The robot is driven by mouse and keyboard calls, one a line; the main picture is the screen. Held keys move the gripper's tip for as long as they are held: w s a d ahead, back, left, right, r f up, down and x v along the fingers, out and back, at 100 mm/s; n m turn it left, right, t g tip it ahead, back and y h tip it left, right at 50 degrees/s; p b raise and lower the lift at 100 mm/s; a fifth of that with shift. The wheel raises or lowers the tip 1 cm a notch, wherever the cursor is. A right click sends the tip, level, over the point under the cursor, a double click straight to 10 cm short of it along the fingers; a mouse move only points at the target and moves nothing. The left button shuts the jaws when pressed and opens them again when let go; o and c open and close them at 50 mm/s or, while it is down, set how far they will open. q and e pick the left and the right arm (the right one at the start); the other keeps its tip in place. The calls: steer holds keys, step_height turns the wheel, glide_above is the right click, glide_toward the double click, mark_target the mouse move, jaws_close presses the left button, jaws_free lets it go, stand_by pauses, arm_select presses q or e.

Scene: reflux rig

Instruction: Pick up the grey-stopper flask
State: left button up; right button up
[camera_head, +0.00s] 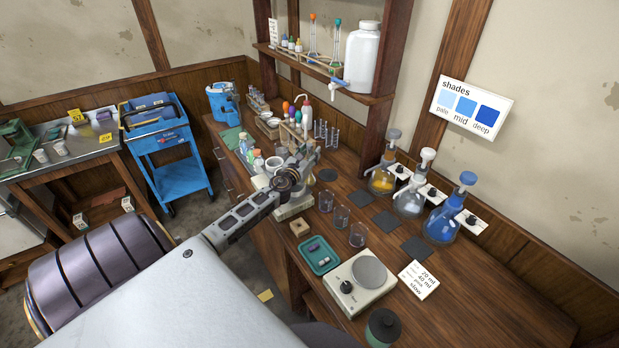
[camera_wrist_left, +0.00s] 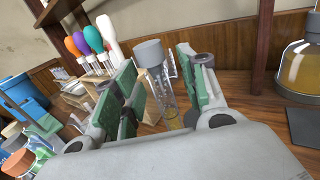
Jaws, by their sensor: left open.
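My left gripper (camera_head: 304,160) reaches over the back-left part of the wooden bench. In the left wrist view its green-padded fingers (camera_wrist_left: 158,68) are apart. A clear glass vessel with a grey stopper (camera_wrist_left: 149,53), apparently the grey-stopper flask, shows upright between and beyond the fingers, with a little yellowish content low down. Its lower part is partly hidden by the gripper, and I cannot tell how far it stands from the fingertips. In the head view I cannot make it out behind the gripper. My right gripper is not in view.
Bottles with yellow (camera_head: 382,180), clear (camera_head: 409,203) and blue (camera_head: 441,226) contents stand along the wall. Coloured-top droppers (camera_wrist_left: 92,40) are left of the fingers. A green tray (camera_head: 319,268) and a hotplate (camera_head: 345,297) are nearer the front. Dark mats lie between.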

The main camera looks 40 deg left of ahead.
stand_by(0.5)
arm_select(q)
jaws_close()
